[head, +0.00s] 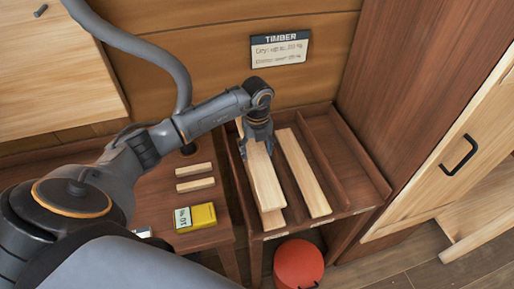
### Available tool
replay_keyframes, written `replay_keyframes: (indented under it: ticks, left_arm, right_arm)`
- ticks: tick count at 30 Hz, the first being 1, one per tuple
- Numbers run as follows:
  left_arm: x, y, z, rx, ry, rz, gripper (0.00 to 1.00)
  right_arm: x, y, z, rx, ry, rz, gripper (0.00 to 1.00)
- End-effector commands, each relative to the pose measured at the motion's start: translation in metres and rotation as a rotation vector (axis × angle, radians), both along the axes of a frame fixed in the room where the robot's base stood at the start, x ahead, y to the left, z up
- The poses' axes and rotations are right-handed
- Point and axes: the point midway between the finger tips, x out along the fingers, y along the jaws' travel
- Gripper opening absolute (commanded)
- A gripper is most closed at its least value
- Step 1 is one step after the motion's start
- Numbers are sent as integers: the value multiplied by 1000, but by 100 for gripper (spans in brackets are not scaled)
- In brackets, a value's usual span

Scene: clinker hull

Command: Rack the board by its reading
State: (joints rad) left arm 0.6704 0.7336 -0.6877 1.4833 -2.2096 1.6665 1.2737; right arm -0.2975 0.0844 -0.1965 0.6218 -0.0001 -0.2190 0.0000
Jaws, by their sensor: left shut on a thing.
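My left gripper (258,143) is shut on a pale board (265,184) near its far end. The board is over the left part of a dark wooden rack (375,182) with divided slots. The end of another pale board (272,219) shows just under the held one; I cannot tell whether they touch. A third pale board (302,172) lies in the rack to the right, apart from them. My right gripper is not in view.
A TIMBER sign (280,49) with small, blurred lines hangs on the back wall. Two short pale sticks (194,169) lie on the table (152,200). The rack's right-hand slots look empty. A cabinet door (450,150) is at right.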

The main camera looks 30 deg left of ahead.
Motion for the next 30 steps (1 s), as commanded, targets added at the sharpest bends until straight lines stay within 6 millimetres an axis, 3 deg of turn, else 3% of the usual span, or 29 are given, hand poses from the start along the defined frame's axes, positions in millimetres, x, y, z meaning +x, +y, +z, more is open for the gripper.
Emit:
replay_keyframes:
  ticks: [8,24,30]
  left_arm:
    - [0,1,-14,0,0,19,25]
    - [0,1,-72,1,-1,17,25]
    - [0,1,-77,1,-1,16,25]
  right_arm:
    - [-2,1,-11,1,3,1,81]
    - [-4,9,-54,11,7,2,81]
    - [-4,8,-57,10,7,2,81]
